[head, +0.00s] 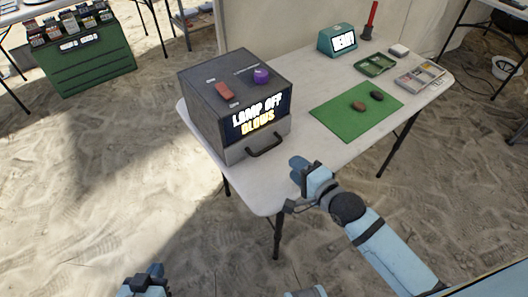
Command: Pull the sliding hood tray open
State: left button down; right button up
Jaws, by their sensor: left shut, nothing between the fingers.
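A dark grey hood box (203,103) stands on the left end of the white table. Its front shows a lit sign reading "LAMP OFF" and "BLOWS". My left gripper (150,273) is shut and empty at the bottom edge, partly cut off.
Sand lies in front of the table (300,133).

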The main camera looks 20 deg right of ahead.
aim_at(270, 146)
jog(key=b+x, duration=0.1)
jog(key=x, duration=1)
jog(key=shift+w+a+f, duration=0.1)
jog(key=shift+w+a, duration=0.05)
jog(key=shift+w, duration=0.2)
grip_shut()
